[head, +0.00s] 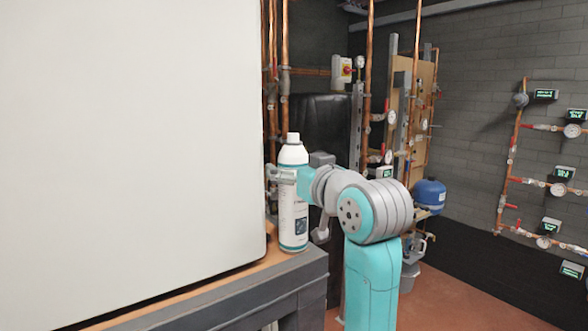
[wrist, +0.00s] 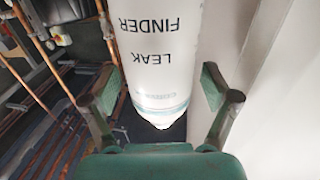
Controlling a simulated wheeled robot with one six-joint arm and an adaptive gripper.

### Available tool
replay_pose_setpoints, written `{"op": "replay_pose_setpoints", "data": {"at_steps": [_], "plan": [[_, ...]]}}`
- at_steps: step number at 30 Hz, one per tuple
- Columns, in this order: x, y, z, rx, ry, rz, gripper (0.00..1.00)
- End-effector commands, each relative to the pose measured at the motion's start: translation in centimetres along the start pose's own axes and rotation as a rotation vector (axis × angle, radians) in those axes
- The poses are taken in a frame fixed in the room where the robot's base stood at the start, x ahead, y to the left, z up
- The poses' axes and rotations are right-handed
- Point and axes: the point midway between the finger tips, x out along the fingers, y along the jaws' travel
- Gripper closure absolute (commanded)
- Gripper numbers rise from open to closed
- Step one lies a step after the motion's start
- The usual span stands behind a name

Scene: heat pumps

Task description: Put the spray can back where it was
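The spray can (head: 293,215) is a white bottle with a teal and dark label and a white cap. It stands upright at the right end of the bench, and its base appears to rest on the top. In the wrist view the can (wrist: 160,60) appears upside down, with the words LEAK FINDER. My gripper (head: 281,174) is level with the can's upper part, just below its shoulder. In the wrist view the gripper's fingers (wrist: 160,90) are on either side of the can, with narrow gaps visible, so it looks open around it.
A large white panel (head: 130,140) stands on the bench (head: 250,293), close to the can's left. Copper pipes (head: 273,60) rise behind. A blue tank (head: 429,195) and pipes with gauges (head: 557,189) are to the right. Open floor (head: 465,295) lies at lower right.

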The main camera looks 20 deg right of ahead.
Motion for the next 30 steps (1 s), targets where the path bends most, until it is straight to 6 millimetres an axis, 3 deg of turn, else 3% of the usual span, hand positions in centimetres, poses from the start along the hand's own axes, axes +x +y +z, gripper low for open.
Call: {"op": "replay_pose_setpoints", "data": {"at_steps": [7, 10, 24, 30], "plan": [[0.0, 0.0, -0.3, 0.0, 0.001, 0.0, 0.14], [-0.9, 0.0, -0.3, 0.0, 0.002, 0.001, 0.14], [-9.6, 0.1, -0.3, -0.001, 0.002, 0.001, 0.14], [-11.6, 0.1, -0.3, 0.0, 0.0, 0.001, 0.14]]}}
